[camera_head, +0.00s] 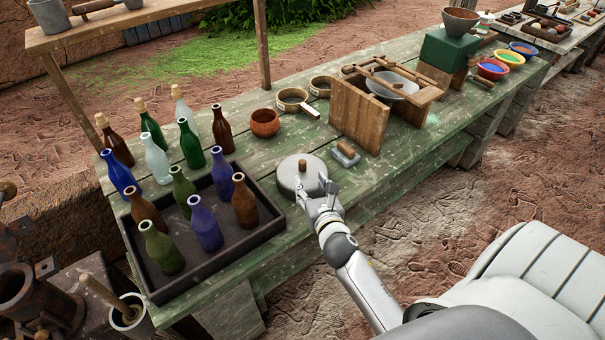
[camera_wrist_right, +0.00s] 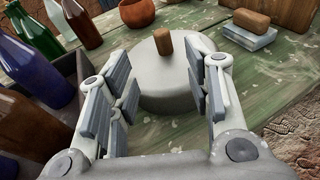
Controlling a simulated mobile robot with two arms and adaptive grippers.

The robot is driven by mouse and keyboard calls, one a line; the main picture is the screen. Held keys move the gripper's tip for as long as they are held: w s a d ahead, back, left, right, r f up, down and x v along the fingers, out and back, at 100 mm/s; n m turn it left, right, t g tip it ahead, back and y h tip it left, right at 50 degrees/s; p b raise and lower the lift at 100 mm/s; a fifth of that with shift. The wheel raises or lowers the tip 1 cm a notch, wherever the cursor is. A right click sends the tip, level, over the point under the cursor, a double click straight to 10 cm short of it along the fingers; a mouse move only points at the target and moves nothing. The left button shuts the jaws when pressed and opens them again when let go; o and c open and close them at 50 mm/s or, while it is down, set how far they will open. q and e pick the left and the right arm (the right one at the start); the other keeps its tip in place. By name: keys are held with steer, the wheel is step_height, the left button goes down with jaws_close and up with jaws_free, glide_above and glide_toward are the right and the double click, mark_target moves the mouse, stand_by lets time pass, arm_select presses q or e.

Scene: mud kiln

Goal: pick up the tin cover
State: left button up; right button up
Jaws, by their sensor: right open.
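The tin cover (camera_head: 300,177) is a round grey lid with a small brown knob on top. It lies on the green table, just right of the bottle tray. My right gripper (camera_head: 321,197) is at its near right side in the head view. In the right wrist view the tin cover (camera_wrist_right: 177,75) sits ahead of the open, empty fingers of my right gripper (camera_wrist_right: 165,105), with its knob upright. I cannot tell whether a finger touches it. My left gripper is not in view.
A dark tray (camera_head: 222,240) with several glass bottles stands left of the cover. The green table (camera_head: 385,185) has bare boards to the right.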

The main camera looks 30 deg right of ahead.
mark_target(304, 164)
steer(key=shift+n, duration=0.3)
steer(key=x, duration=0.5)
steer(key=shift+w, duration=0.4)
steer(key=shift+w+d+r+p, duration=0.15)
steer(key=shift+w+d+p, duration=0.2)
steer(key=shift+w+p, duration=0.1)
steer(key=x, duration=0.3)
steer(key=shift+d+r+p, duration=0.1)
steer(key=shift+d+p, duration=0.1)
steer(key=shift+p, duration=0.1)
steer(key=shift+w+d, duration=0.15)
steer(key=shift+w, duration=0.4)
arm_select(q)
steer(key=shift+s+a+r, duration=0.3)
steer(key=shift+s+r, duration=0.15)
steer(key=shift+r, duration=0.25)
arm_select(e)
steer(key=shift+c, duration=0.2)
jaws_close()
